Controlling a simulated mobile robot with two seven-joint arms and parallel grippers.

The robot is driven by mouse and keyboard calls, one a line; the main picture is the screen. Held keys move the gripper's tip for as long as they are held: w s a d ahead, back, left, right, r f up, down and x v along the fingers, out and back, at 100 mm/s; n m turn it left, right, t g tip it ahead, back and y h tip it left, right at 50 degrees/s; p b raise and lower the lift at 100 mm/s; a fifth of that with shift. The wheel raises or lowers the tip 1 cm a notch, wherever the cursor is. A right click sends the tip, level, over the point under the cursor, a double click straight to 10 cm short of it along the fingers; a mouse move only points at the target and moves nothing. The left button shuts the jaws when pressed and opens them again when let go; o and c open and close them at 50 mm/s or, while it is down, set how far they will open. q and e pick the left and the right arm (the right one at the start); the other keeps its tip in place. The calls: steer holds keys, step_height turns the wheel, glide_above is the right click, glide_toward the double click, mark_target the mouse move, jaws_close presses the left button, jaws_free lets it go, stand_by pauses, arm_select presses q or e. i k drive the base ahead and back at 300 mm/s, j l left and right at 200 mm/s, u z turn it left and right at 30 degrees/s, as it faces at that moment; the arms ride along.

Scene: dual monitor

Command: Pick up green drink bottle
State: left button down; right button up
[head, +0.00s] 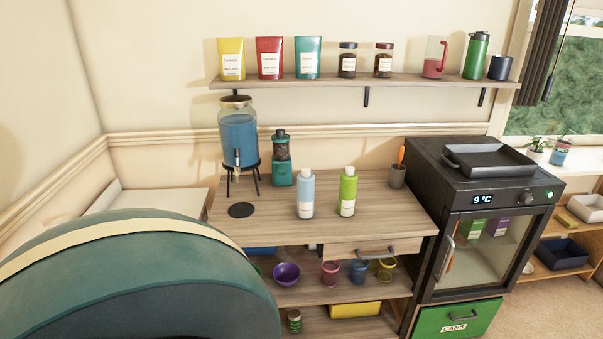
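A green bottle (347,192) with a white cap and a pale label stands upright on the wooden counter (392,205). A light blue bottle (306,194) of similar shape stands just to its left, with a small gap between them. A darker green flask (477,56) with a black top stands on the wall shelf at the upper right. Neither of my grippers is in view.
A large teal rounded shape with a cream band (150,275) fills the lower left. A holder (397,176) and a black cooler (480,205) are to the right. The counter's front is clear.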

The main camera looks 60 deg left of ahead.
mark_target(348, 183)
steer(key=u, duration=1.65)
